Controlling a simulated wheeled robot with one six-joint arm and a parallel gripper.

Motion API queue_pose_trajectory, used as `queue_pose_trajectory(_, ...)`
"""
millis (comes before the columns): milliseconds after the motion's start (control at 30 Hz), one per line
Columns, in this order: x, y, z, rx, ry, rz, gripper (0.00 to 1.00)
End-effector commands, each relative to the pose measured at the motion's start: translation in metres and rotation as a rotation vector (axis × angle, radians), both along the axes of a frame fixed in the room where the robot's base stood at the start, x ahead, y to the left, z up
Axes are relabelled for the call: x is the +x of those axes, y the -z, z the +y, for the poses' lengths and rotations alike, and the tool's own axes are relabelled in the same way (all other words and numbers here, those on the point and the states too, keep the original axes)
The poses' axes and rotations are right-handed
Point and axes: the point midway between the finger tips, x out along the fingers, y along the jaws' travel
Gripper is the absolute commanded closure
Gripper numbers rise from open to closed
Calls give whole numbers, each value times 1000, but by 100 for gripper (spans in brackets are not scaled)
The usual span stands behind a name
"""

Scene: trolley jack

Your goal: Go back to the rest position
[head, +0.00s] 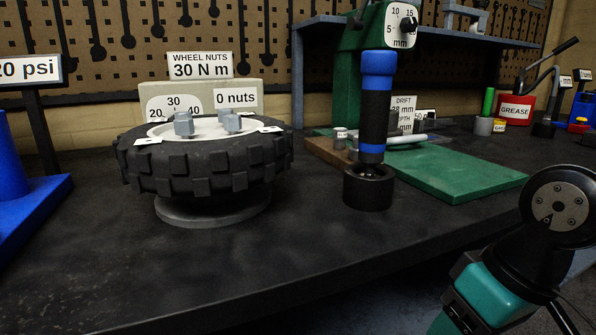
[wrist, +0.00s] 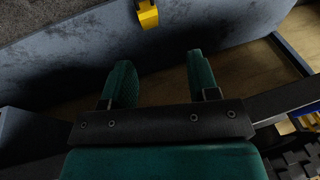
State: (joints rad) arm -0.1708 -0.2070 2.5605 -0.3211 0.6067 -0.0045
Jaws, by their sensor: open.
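My gripper (wrist: 160,68) shows in the wrist view with its two green fingers apart and nothing between them. It points toward a grey-blue worn panel (wrist: 60,65) and a brown surface beyond it; I cannot tell how far off they are. In the head view, part of my arm shows at the lower right, off the front edge of the bench, and the fingers are not visible there.
A knobbly tyre (head: 205,165) sits on a round stand on the dark bench (head: 330,250). A yellow part (wrist: 147,14) is above my fingers in the wrist view.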

Motion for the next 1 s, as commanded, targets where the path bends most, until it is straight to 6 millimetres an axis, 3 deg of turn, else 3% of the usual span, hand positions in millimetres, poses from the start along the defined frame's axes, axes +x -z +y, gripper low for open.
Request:
queue_pose_trajectory(33,-6,27,6,10,-31,1,45)
queue_pose_trajectory(100,-12,36,12,21,-66,6,45)
queue_pose_trajectory(700,-49,93,38,67,-247,29,45)
queue_pose_trajectory(767,-49,72,37,67,-243,29,45)
queue_pose_trajectory(1000,-48,39,37,66,-242,29,45)
